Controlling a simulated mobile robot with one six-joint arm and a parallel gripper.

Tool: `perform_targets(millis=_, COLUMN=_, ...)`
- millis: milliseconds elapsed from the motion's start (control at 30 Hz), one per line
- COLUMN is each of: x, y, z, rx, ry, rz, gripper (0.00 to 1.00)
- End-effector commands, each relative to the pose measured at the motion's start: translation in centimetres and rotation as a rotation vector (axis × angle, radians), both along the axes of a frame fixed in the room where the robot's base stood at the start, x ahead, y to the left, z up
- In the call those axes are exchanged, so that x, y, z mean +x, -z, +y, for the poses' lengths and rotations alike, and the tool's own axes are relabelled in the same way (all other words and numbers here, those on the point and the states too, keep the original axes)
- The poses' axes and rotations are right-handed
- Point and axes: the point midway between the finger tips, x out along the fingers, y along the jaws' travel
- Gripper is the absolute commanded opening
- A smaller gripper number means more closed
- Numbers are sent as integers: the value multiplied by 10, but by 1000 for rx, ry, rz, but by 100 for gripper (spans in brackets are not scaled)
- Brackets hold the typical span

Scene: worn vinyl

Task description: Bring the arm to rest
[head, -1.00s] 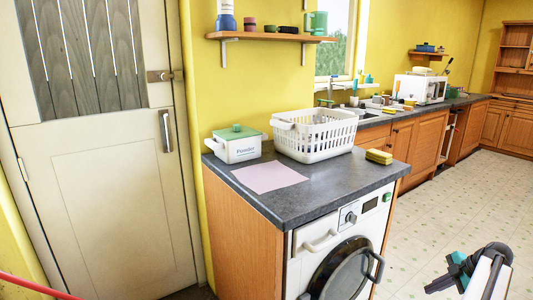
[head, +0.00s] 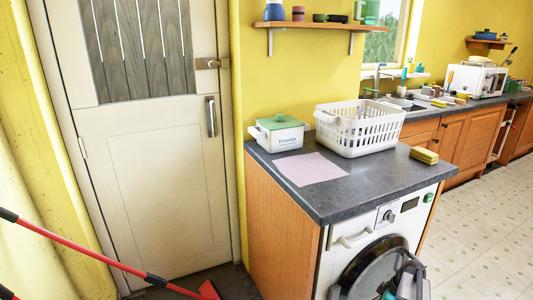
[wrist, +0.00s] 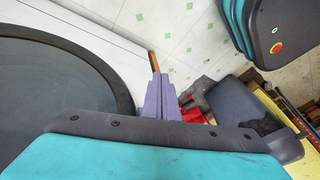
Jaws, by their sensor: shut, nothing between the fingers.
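My gripper (wrist: 163,84) shows in the wrist view as two grey-purple fingers lying together, with nothing between them. They point up the picture, over the pale floor and beside the white front of the washing machine. In the head view, part of my arm (head: 408,276) shows at the bottom edge, in front of the machine's round door. The fingertips cannot be made out there. I cannot tell whether the arm touches the machine.
The washing machine (head: 352,242) stands under a dark counter (head: 375,185) holding a white basket (head: 360,130), a powder box (head: 277,134), a pink sheet (head: 311,169) and sponges (head: 424,155). A red-handled pole (head: 85,252) leans low at left. Open floor (head: 480,235) lies at right.

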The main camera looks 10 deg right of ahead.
Motion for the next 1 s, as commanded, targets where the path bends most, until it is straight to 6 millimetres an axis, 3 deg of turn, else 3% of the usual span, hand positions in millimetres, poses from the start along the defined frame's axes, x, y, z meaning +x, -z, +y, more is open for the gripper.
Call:
perform_targets(millis=33, x=0, y=3, z=21, rx=4, ry=9, rz=34, gripper=0)
perform_targets(millis=100, x=-1, y=12, z=44, rx=6, ry=34, rz=80, gripper=0)
perform_targets(millis=467, x=-20, y=48, z=155, rx=-37, ry=158, rz=307, gripper=0)
perform_targets(millis=700, x=-48, y=65, z=219, rx=-102, ry=240, rz=440, gripper=0)
perform_targets(millis=1000, x=-97, y=79, z=286, rx=-222, ry=341, rz=571, gripper=0)
